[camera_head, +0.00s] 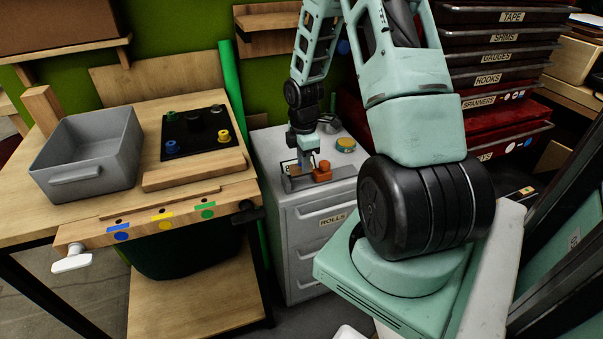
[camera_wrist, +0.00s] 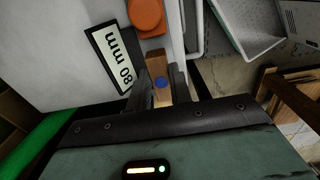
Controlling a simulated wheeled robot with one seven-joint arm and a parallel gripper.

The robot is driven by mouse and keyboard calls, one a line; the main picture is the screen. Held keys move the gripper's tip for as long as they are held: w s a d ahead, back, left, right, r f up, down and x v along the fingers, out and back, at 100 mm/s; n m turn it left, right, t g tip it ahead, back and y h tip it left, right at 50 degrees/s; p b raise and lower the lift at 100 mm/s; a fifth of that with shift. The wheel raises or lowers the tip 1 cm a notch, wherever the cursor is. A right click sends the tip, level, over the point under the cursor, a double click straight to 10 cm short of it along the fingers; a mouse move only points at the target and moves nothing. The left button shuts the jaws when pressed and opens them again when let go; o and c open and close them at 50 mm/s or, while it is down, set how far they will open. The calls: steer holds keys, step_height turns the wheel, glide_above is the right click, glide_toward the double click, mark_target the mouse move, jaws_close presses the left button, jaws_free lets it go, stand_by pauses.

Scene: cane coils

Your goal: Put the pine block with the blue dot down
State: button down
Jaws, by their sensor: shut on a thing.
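The pine block (camera_wrist: 156,64) with its blue dot shows in the wrist view, between the two dark fingers of my gripper (camera_wrist: 160,90). The gripper is shut on it. In the head view my gripper (camera_head: 304,163) is low over the top of the grey drawer cabinet (camera_head: 275,148), beside an orange piece (camera_head: 322,173). The block is too small there to make out clearly. I cannot tell whether its underside touches anything. The orange piece (camera_wrist: 146,16) and an "80 mm" label (camera_wrist: 112,57) are close to the block in the wrist view.
A yellow-green round tin (camera_head: 346,145) stands on the cabinet, right of my gripper. The wooden bench (camera_head: 75,218) at left holds a grey bin (camera_head: 90,165) and a black board (camera_head: 180,150) with coloured pegs. Labelled red drawers (camera_head: 500,110) stand behind at right.

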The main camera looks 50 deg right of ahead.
steer(key=shift+f, duration=2.1)
steer(key=shift+f, duration=0.2)
steer(key=c, duration=1.3)
jaws_free()
step_height(320, 180, up, 12)
steer(key=shift+r+p, duration=0.25)
steer(key=shift+p, duration=0.15)
